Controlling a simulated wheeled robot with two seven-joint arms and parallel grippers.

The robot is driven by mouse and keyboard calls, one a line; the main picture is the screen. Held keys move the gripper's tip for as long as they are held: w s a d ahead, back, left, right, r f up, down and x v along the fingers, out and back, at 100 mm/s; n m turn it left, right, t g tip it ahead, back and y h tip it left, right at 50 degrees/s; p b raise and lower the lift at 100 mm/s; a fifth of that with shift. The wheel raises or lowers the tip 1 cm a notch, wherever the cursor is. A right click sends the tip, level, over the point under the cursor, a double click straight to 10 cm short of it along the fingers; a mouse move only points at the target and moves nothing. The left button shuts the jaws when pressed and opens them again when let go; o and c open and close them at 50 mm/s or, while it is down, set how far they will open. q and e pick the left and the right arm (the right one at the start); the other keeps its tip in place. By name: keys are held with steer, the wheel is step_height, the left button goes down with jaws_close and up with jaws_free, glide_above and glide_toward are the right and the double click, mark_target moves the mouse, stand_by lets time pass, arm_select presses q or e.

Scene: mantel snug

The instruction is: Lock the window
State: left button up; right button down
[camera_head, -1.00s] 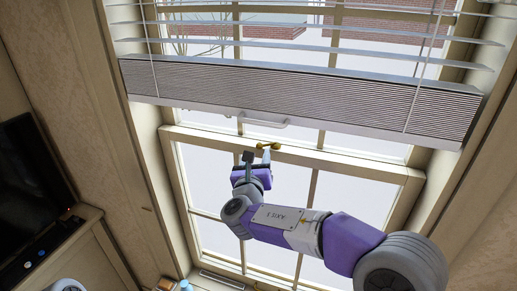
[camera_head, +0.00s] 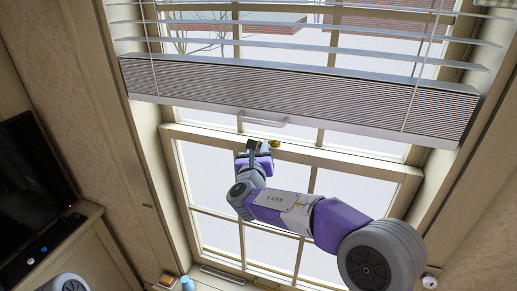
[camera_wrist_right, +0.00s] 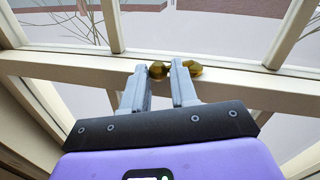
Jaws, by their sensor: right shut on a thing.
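The brass window lock (camera_head: 274,143) sits on the meeting rail of the window (camera_head: 330,157), below the lowered blind. In the right wrist view, the lock (camera_wrist_right: 193,68) shows as a gold lever crossing the fingertips. My right gripper (camera_head: 259,148) is at the lock from the left in the head view. In the wrist view, its two grey fingers (camera_wrist_right: 160,72) are shut on part of the lock, with brass visible between them and beyond the right finger. The fingers partly hide the lock. My left gripper is not in view.
A slatted blind (camera_head: 300,95) hangs over the upper window. A black screen (camera_head: 32,185) stands on a cabinet at the left. A blue bottle (camera_head: 187,284) is near the sill.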

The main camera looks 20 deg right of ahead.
steer(key=shift+s+d+n+t+y+b, duration=0.35)
steer(key=shift+n+y+b, duration=0.85)
steer(key=shift+b, duration=1.05)
steer(key=shift+s+d+n+t+y+b, duration=0.1)
steer(key=shift+s+d+n+y+b, duration=0.55)
steer(key=shift+y+b, duration=1.4)
steer(key=shift+s+d+n+t+y+b, duration=0.3)
steer(key=shift+n+y+b, duration=0.8)
steer(key=shift+b, duration=1.4)
steer(key=shift+s+d+r+n+g+y+b, duration=0.15)
steer(key=shift+d+n+g+y+b, duration=0.25)
steer(key=shift+y+b, duration=0.5)
steer(key=shift+s+d+n+y+b, duration=0.2)
steer(key=shift+n+y+b, duration=0.5)
steer(key=shift+b, duration=0.4)
